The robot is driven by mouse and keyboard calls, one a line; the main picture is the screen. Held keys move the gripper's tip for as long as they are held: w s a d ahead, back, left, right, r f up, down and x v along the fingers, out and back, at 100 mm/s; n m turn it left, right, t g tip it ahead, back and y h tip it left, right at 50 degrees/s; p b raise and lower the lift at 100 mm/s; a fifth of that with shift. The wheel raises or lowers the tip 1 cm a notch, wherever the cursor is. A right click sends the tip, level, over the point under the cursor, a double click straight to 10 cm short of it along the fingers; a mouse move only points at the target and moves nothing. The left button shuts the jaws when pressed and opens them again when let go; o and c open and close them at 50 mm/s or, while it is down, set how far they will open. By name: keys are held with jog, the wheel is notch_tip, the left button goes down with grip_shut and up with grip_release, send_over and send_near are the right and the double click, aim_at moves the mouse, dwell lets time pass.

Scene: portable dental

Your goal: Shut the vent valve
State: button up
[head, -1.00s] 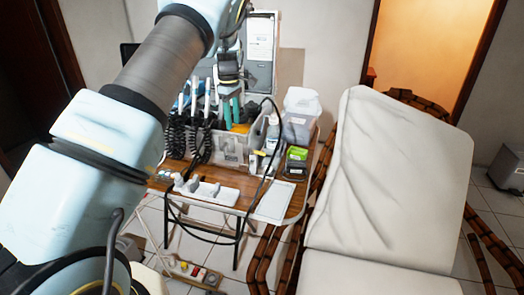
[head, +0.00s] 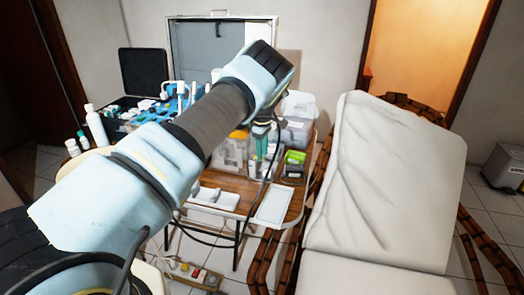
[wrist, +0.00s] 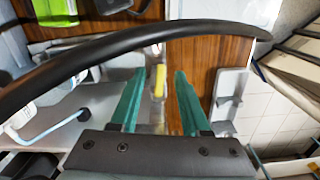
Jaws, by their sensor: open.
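My gripper (head: 262,142) hangs over the right part of the wooden table, its green fingers pointing down among the dental items. In the wrist view my gripper (wrist: 161,80) is open, with its two green fingers apart. A small yellow lever-like piece with a pale end (wrist: 159,82) shows between the fingers, nearer the left one; it may be the vent valve, but I cannot tell for sure. I see no contact between the fingers and it. No part is clearly recognisable as the vent valve in the head view, where my arm covers much of the table.
A black hose (wrist: 100,55) arches across the wrist view, close above the fingers. A green box (head: 294,157) and a clear tub (head: 298,122) stand at the table's right. A white tray (head: 274,203) lies in front. The reclined chair (head: 385,180) is to the right.

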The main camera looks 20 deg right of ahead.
jog(key=shift+f, duration=0.4)
jog(key=shift+c, duration=0.3)
grip_shut()
